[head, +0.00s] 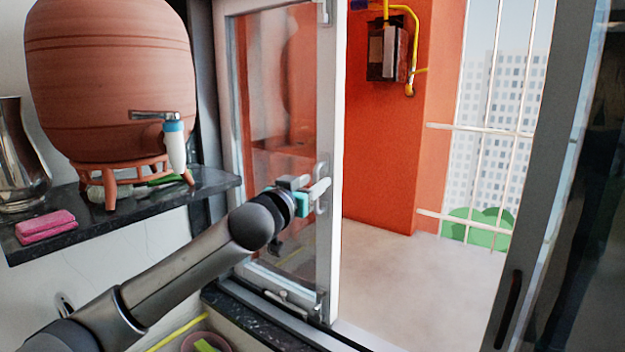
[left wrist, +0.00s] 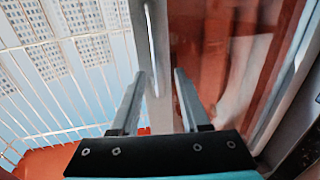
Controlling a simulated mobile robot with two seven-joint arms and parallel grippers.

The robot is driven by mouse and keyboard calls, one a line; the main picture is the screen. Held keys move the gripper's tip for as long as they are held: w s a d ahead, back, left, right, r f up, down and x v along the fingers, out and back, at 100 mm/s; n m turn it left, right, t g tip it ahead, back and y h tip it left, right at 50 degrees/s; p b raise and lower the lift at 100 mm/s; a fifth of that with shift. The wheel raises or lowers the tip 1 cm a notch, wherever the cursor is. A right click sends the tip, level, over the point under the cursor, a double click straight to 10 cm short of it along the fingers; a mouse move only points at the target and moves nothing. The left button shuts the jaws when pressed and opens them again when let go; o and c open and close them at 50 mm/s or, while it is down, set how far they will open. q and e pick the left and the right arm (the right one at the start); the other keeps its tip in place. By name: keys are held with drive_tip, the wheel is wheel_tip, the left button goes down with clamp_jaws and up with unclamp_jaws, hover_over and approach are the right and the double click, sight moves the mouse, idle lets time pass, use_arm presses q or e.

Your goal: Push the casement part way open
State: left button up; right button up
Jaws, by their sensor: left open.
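The casement (head: 333,120) is a pale-framed glass sash on the left side of the window opening, with a clear gap to its right. Its glass reflects the clay pot. A light handle (head: 322,187) sits on its free stile. My left gripper (head: 312,190) is at that stile by the handle. In the left wrist view its two fingers (left wrist: 158,95) are apart, with the grey stile (left wrist: 158,60) showing between and beyond them. I cannot tell whether the fingers touch the frame. My right gripper is not in view.
A clay waterpot (head: 110,80) with a tap stands on a dark shelf (head: 215,180) at left, beside a steel vessel (head: 18,155) and pink sponge (head: 45,225). Outside are a meter box (head: 387,50), white bars (head: 480,130) and bare floor. A dark-framed pane stands at right.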

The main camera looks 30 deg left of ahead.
use_arm(q)
drive_tip(key=shift+w, duration=0.15)
clamp_jaws()
idle(0.4)
idle(1.0)
